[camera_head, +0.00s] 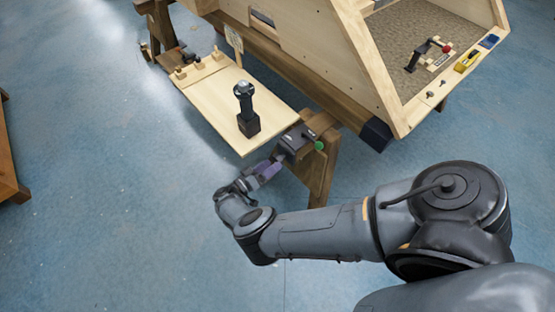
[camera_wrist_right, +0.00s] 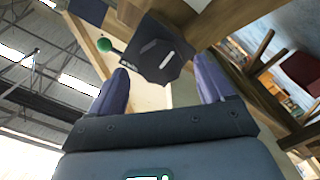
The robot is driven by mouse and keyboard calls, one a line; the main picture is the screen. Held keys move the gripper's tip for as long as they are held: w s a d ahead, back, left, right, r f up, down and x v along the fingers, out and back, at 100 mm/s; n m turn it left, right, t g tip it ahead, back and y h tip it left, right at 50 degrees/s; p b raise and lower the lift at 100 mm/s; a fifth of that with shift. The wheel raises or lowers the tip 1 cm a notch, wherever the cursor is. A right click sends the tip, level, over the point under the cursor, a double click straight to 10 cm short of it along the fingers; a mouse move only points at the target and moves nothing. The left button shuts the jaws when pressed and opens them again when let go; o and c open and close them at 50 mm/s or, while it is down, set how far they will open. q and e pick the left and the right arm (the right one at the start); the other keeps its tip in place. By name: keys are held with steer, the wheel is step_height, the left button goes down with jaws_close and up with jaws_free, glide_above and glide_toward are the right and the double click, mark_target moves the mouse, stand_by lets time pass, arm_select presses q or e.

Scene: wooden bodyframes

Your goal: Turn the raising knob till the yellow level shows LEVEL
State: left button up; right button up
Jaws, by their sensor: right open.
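My right gripper (camera_head: 268,170) is open, with its purple fingers close to a dark device on the near trestle end. In the right wrist view, a dark faceted knob (camera_wrist_right: 155,60) with a white mark lies between and beyond the two fingers (camera_wrist_right: 160,68). No grip on it shows. A green ball (camera_head: 320,145) on a thin stem sticks out from the device; it also shows in the right wrist view (camera_wrist_right: 103,45). The yellow level (camera_head: 466,62) lies on the wooden frame's floor edge at the upper right; its reading is too small to tell. My left gripper is out of view.
The large wooden bodyframe (camera_head: 340,65) stands behind. Blue floor at the lower left is clear.

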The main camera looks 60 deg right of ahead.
mark_target(280, 159)
steer(key=shift+x, duration=2.15)
steer(key=shift+d, duration=0.1)
steer(key=c, duration=1)
